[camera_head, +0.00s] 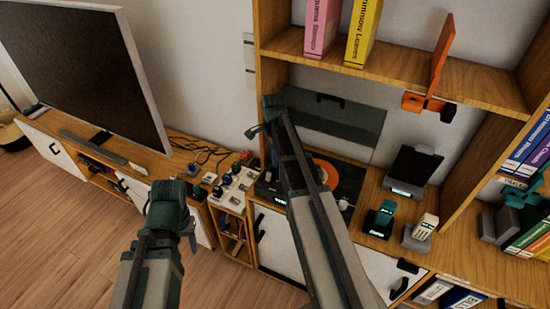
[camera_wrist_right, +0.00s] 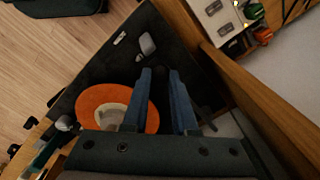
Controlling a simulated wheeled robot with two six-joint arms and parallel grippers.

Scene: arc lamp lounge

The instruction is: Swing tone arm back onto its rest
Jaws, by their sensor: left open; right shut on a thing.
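The black turntable (camera_head: 268,187) sits on the wooden cabinet in the head view, with an orange record (camera_head: 325,172) partly behind my right arm. In the right wrist view its black deck (camera_wrist_right: 95,72) carries the orange record (camera_wrist_right: 92,102) with a pale centre label. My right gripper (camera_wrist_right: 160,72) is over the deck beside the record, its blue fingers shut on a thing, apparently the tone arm. That tone arm is mostly hidden, and its rest cannot be made out. My left gripper (camera_head: 191,235) is open, away from the turntable, in front of the low cabinet.
A raised dark lid (camera_head: 335,118) stands behind the turntable. A small white unit with knobs (camera_head: 232,185) is to its left. A teal-topped device (camera_head: 381,216) and a black stand (camera_head: 413,168) are to its right. Shelves rise above. Open floor (camera_head: 60,220) lies at left.

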